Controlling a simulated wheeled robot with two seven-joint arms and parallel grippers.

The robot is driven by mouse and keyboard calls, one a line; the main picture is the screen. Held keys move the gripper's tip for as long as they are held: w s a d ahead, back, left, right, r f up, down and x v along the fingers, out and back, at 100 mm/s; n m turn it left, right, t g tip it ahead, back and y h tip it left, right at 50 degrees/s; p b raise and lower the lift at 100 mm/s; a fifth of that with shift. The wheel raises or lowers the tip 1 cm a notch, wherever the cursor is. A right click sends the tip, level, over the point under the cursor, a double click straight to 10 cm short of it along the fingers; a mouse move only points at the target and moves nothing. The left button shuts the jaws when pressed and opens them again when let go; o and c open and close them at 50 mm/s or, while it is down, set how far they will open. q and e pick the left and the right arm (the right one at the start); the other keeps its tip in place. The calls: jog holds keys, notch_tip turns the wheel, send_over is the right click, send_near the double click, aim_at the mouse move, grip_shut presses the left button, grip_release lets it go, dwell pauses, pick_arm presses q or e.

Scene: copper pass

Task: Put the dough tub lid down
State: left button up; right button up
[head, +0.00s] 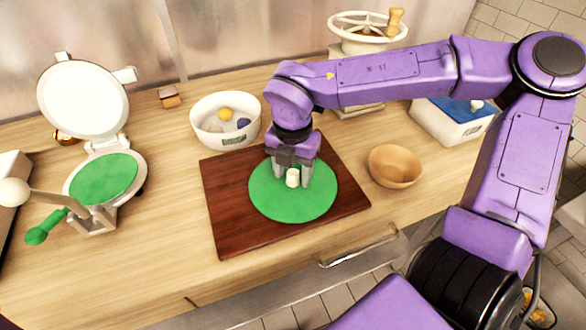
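A round green lid (265,205) with a short cream knob (292,178) lies flat over the dark wooden board (228,235), and appears to rest on it. My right gripper (292,176) points down at the lid, with one finger on each side of the knob. Whether the fingers press on the knob or stand slightly apart from it cannot be told. The white dough tub (208,135) is uncovered behind the board, with yellow, blue and pale dough balls inside. My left gripper is not in view.
A press (84,98) stands open at the left, with a green disc (103,180) on its base. A wooden bowl (395,167) is right of the board. A white box with a blue lid (455,110) and a white hand-cranked device (365,38) stand behind. Bare counter lies left of the board.

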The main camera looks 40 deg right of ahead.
aim_at(293, 171)
notch_tip(293, 171, up, 12)
jog(key=shift+r, duration=0.25)
dwell(0.3)
dwell(0.4)
